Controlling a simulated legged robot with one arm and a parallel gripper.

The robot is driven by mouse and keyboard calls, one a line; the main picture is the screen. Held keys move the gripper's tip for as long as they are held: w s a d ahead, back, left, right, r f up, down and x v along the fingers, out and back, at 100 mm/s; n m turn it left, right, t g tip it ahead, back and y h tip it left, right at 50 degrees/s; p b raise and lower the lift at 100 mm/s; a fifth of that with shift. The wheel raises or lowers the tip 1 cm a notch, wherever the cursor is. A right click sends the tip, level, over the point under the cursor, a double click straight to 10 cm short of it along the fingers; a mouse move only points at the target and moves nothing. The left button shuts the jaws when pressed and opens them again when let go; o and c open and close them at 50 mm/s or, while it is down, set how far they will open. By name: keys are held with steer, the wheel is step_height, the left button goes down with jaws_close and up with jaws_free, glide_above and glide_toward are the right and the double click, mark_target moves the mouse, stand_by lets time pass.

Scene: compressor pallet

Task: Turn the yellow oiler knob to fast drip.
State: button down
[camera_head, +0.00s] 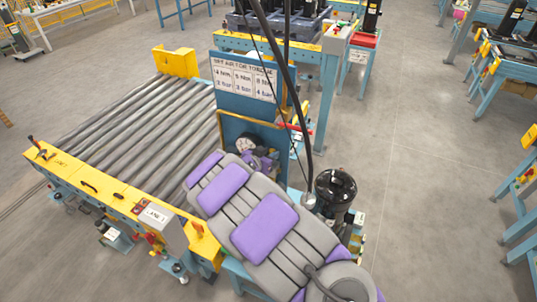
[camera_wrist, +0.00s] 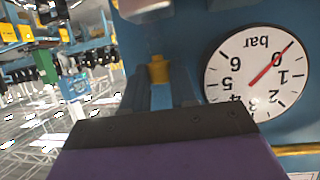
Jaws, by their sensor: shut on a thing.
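The yellow oiler knob (camera_wrist: 158,68) shows small in the wrist view, against a blue panel. My gripper (camera_wrist: 163,90) has its two blue-grey fingers on either side of the knob and is shut on it. Only the knob's top part shows; any drip marks are hidden. In the head view my gripper (camera_head: 263,162) is at the front of the blue panel (camera_head: 232,128), with my grey and purple arm reaching up to it. The knob cannot be made out there.
A white bar gauge (camera_wrist: 256,72) appears upside down just right of my fingers, its red needle near 0. A printed sign (camera_head: 245,80) is above. A roller conveyor (camera_head: 140,120) lies left. A black cylindrical unit (camera_head: 334,190) stands right, with open floor (camera_head: 420,200) beyond.

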steer(key=shift+a+f+b, duration=0.1)
steer(key=shift+f+b, duration=0.05)
steer(key=shift+b, duration=1.1)
steer(key=n+y+b, duration=0.1)
steer(key=b, duration=0.3)
steer(key=shift+d+f+t, duration=0.1)
steer(key=shift+d+t, duration=0.1)
steer(key=shift+t, duration=0.1)
steer(key=shift+f+y+b, duration=0.1)
steer(key=shift+y+b, duration=0.2)
steer(key=shift+b, duration=0.75)
steer(key=n+y+b, duration=0.1)
steer(key=b, duration=0.4)
steer(key=shift+s+n, duration=0.1)
steer(key=shift+n, duration=0.2)
steer(key=y+b, duration=0.1)
steer(key=b, duration=0.1)
steer(key=n+b, duration=0.1)
steer(key=b, duration=0.1)
steer(key=shift+d+t+y+b, duration=0.2)
steer(key=shift+t+y+b, duration=0.1)
steer(key=shift+y, duration=0.1)
steer(key=shift+r+b, duration=0.2)
steer(key=shift+b, duration=0.15)
steer(key=shift+d+n+y+b, duration=0.1)
steer(key=shift+n+y+b, duration=0.4)
steer(key=shift+y, duration=0.1)
steer(key=shift+r+n+y+b, duration=0.1)
steer(key=shift+n+y+b, duration=0.2)
steer(key=shift+n+y, duration=0.6)
